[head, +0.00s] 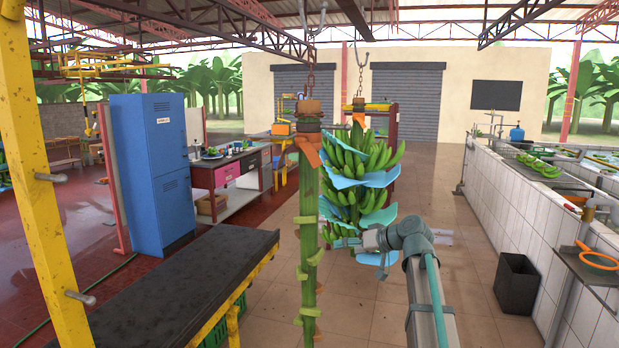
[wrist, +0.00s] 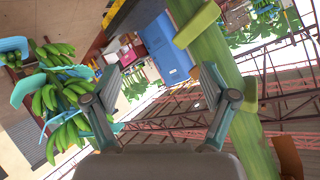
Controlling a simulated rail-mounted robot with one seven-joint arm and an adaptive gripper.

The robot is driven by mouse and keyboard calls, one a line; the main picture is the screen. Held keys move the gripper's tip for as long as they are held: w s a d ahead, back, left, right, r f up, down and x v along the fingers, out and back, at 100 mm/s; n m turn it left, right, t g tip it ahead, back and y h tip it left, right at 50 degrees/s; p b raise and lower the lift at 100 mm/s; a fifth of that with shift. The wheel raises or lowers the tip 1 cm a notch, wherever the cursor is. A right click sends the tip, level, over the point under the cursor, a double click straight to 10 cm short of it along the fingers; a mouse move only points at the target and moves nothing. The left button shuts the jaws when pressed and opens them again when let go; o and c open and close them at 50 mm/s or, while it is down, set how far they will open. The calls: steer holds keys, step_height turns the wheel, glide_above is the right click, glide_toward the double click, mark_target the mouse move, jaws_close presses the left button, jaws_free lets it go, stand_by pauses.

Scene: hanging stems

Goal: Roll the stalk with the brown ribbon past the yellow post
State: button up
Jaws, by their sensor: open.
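The bare green stalk (head: 309,215) hangs upright from a chain and hook, with cut stubs along it and a brown-orange ribbon (head: 307,148) near its top. The yellow post (head: 42,150) stands at the far left, well apart from the stalk. My gripper (head: 345,243) is just right of the stalk, its fingers pointing left. In the wrist view my gripper (wrist: 160,85) is open, with nothing between its fingers. The stalk (wrist: 235,85) runs behind the right finger there; I cannot tell whether they touch.
A banana bunch (head: 357,180) with blue sheets hangs behind the stalk. A dark-topped bench (head: 170,290) lies between the stalk and the post. A blue cabinet (head: 150,170) stands behind the bench. A tiled basin (head: 535,210) lines the right, with a black bin (head: 516,284) before it.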

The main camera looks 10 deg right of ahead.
step_height(320, 180, up, 20)
steer(key=f+n+t+y, duration=0.1)
steer(key=n+t+y, duration=0.1)
steer(key=n+y, duration=0.45)
steer(key=n, duration=0.2)
glide_toward(318, 157)
steer(key=x, duration=0.3)
steer(key=p+x, duration=0.3)
steer(key=x, duration=0.5)
steer(key=shift+w+a+r+p, duration=0.15)
steer(key=shift+w+p, duration=0.15)
steer(key=shift+w+a, duration=0.4)
steer(key=shift+a, duration=0.1)
steer(key=shift+c, duration=0.2)
jaws_close()
